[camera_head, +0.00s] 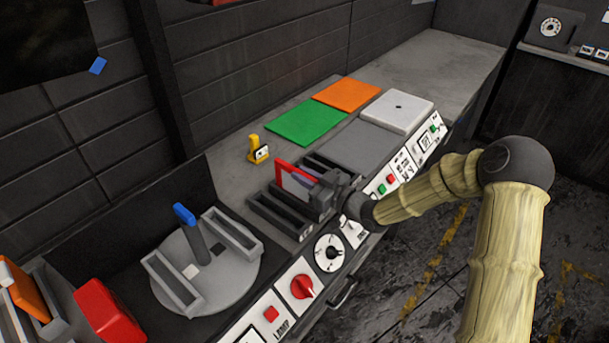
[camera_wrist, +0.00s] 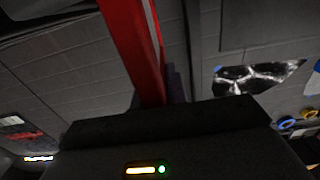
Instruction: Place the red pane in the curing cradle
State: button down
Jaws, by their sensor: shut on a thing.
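The red pane (camera_head: 293,178), a red frame around a greyish sheet, stands upright at the middle of the counter. My gripper (camera_head: 322,192) is shut on its right side. In the wrist view the red edge of the pane (camera_wrist: 135,45) rises above the dark gripper body. Dark slotted holders (camera_head: 275,213) lie under and beside the pane. I cannot tell which of them is the curing cradle. The pane's lower edge is partly hidden, so I cannot tell whether it sits in a slot or hangs above.
A round turntable (camera_head: 232,283) with two grey slotted holders and a blue-topped handle stands at left. Beyond it are an orange pane (camera_head: 27,290) and a red block (camera_head: 108,312). A yellow item (camera_head: 257,149), green sheet (camera_head: 306,123) and orange sheet (camera_head: 347,94) lie behind.

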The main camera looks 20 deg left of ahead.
jog(key=shift+s+r, duration=0.1)
jog(key=shift+r, duration=0.05)
jog(key=shift+f, duration=0.2)
jog(key=c, duration=1.4)
grip_release()
jog(key=shift+d, duration=0.1)
jog(key=shift+r, duration=0.15)
jog(key=b+v, duration=0.2)
jog(key=v, duration=1)
